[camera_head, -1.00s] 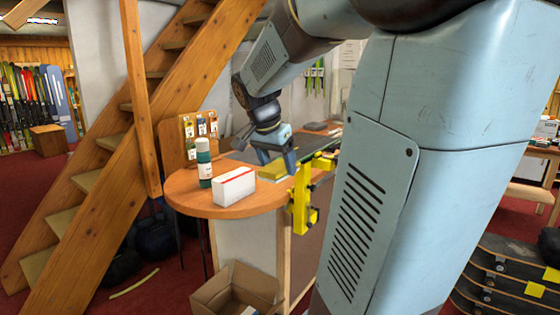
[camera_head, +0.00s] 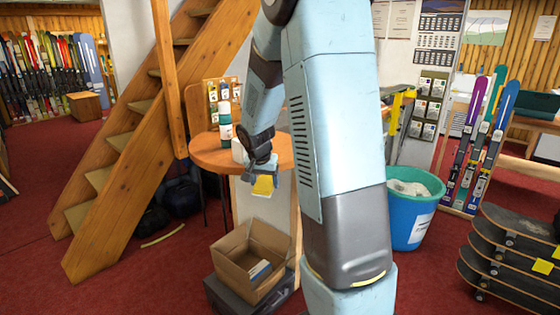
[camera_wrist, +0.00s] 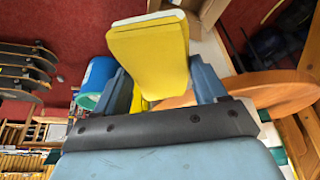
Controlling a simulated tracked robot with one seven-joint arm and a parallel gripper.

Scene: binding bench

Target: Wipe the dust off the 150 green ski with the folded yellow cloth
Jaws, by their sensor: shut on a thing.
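My gripper (camera_head: 262,168) is shut on the folded yellow cloth (camera_head: 264,186) and holds it in the air in front of the round bench end, above an open cardboard box. In the wrist view, the cloth (camera_wrist: 150,48) sticks out as a thick flat pad between the two blue fingers of my gripper (camera_wrist: 160,85). The 150 green ski cannot be made out now; my arm covers most of the bench. A yellow clamp (camera_head: 399,108) shows just right of my arm.
The wooden bench top (camera_head: 210,158) carries a green-and-white bottle (camera_head: 225,128). A blue bin (camera_head: 412,215) and stacked skateboards (camera_head: 505,265) stand to the right, wooden stairs (camera_head: 130,150) to the left.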

